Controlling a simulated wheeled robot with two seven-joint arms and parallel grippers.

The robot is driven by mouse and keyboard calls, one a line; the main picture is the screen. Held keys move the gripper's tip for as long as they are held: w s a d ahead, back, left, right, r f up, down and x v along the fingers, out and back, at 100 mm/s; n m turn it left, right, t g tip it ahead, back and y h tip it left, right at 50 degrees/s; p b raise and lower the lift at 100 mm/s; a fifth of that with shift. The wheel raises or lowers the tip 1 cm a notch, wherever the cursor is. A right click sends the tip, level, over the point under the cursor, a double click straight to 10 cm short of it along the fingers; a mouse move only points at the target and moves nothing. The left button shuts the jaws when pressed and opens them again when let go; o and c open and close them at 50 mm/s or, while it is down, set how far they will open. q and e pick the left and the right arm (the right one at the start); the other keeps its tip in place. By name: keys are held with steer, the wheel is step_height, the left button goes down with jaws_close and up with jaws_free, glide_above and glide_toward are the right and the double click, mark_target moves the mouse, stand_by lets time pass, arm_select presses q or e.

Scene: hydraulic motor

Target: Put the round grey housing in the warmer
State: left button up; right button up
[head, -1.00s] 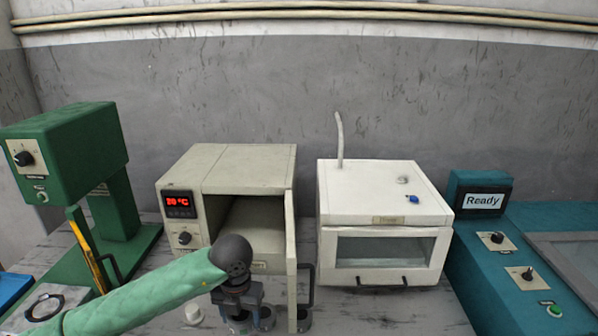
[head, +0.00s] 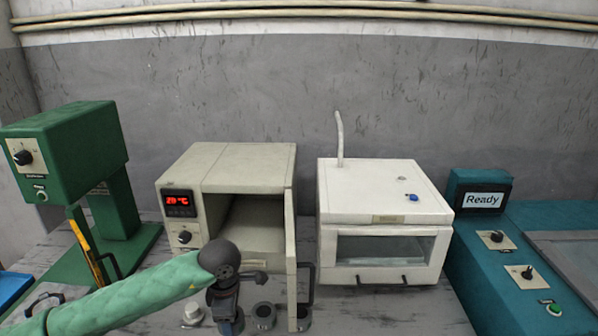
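The warmer (head: 230,170) is a beige box with a red temperature display and its door (head: 291,250) swung open towards me; its chamber (head: 250,222) looks empty. A round grey housing (head: 263,314), ring-shaped with a dark bore, stands on the table in front of the opening. A similar grey round part (head: 304,318) stands to the right, partly hidden by the door. My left gripper (head: 228,318) points down just left of the ring-shaped housing; its fingers are too hidden to tell whether they are open or hold something. My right gripper is not in view.
A small whitish round part (head: 193,313) lies left of my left gripper. A white windowed oven (head: 385,215) stands to the right, a teal machine (head: 500,260) reading Ready beyond it, and a green press (head: 75,165) at the left. The table (head: 385,310) is clear at front right.

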arm_select(q)
steer(key=m, duration=0.3)
steer(key=a+m, duration=0.1)
steer(key=m, duration=0.1)
steer(key=shift+w+f, duration=0.15)
steer(key=shift+f, duration=0.2)
steer(key=m, duration=0.2)
steer(key=a+m, duration=0.1)
steer(key=m, duration=0.1)
steer(key=shift+f, duration=0.25)
steer(key=m, duration=0.3)
steer(key=a+m, duration=0.1)
steer(key=m, duration=0.1)
steer(key=shift+w+f, duration=0.15)
steer(key=shift+f, duration=0.2)
steer(key=m, duration=0.3)
steer(key=a+m, duration=0.1)
steer(key=shift+f+m, duration=0.25)
steer(key=shift+m, duration=0.05)
steer(key=shift+w, duration=0.1)
